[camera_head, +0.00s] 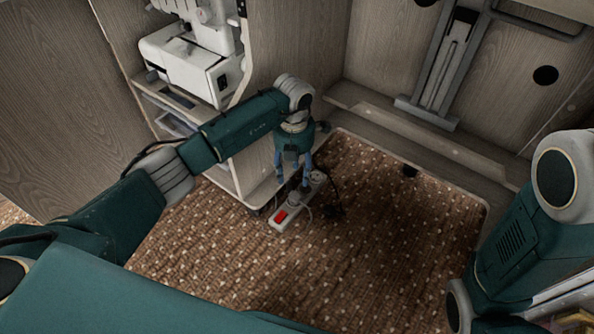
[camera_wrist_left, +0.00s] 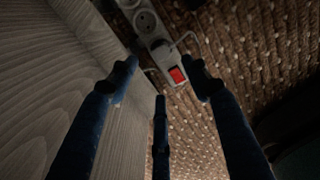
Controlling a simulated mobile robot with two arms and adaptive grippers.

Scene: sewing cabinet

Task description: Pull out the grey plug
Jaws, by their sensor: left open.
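A white power strip (camera_head: 279,222) lies on the carpet beside the cabinet, with a red switch (camera_head: 281,216) at its near end. The strip also shows in the left wrist view (camera_wrist_left: 128,4), with an empty round socket and the lit red switch (camera_wrist_left: 177,75). A pale grey plug (camera_wrist_left: 161,48) with a light cord sits in the socket next to the switch. My left gripper (camera_head: 293,196) points down above the strip. Its blue fingers (camera_wrist_left: 163,72) are spread apart with nothing between them, and the plug lies beyond the tips. My right gripper is not in view.
The wooden cabinet side (camera_wrist_left: 50,60) stands close along the left of the strip. A dark cord (camera_head: 333,208) lies to the strip's right. A white sewing machine (camera_head: 185,65) stands above. Open carpet (camera_head: 380,240) lies to the right and in front.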

